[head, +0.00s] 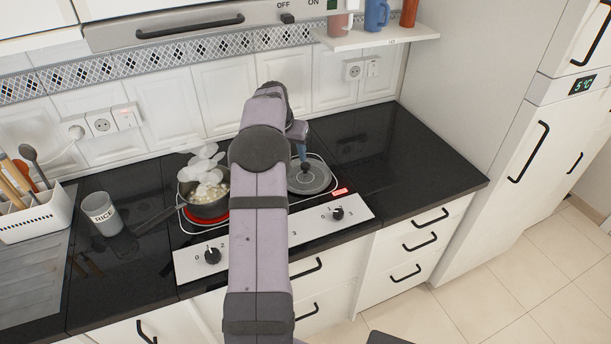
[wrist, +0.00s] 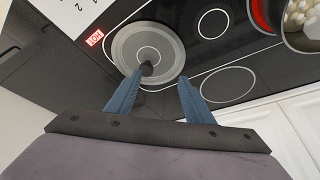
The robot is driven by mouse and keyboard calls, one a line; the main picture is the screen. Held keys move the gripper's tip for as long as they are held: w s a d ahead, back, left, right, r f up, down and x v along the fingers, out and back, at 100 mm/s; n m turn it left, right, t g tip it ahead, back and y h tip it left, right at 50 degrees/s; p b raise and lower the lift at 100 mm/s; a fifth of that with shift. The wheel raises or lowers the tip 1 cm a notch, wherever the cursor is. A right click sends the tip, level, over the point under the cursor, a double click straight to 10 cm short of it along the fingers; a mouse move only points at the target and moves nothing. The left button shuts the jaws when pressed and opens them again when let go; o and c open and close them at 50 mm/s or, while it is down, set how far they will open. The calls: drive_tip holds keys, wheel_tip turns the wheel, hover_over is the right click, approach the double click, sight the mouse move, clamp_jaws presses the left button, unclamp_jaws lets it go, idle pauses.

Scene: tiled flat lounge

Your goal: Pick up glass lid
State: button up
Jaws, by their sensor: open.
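The glass lid (head: 318,181) is a round grey disc with a dark central knob. It lies flat on the right part of the hob, and it also shows in the wrist view (wrist: 168,58). My gripper (head: 303,148) is above the lid, its blue fingers pointing down toward it. In the wrist view my gripper (wrist: 160,78) is open and empty. The knob (wrist: 147,69) appears close to the left finger there, not centred between the fingers. Whether they touch, I cannot tell. My arm hides part of the hob in the head view.
A dark pan (head: 207,208) with pale pieces stands on a glowing red burner to the left, steam above it. A red HOT sign (wrist: 95,39) lights near the lid. A RICE cup (head: 101,213) stands farther left. The black counter (head: 410,165) at right is clear.

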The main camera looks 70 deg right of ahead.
sight(305, 164)
drive_tip(key=shift+m, duration=0.3)
drive_tip(key=shift+s+d+f+p, duration=0.45)
drive_tip(key=shift+d+f+p, duration=0.3)
drive_tip(key=shift+f, duration=0.4)
drive_tip(key=shift+s+d+f+p, duration=0.4)
drive_tip(key=shift+d+f+p, duration=0.3)
drive_tip(key=shift+f, duration=0.5)
drive_tip(key=shift+s+d+f+p, duration=0.55)
drive_tip(key=shift+d+f, duration=0.25)
drive_tip(key=shift+f, duration=0.35)
drive_tip(key=shift+w, duration=0.1)
drive_tip(key=shift+r, duration=0.1)
clamp_jaws()
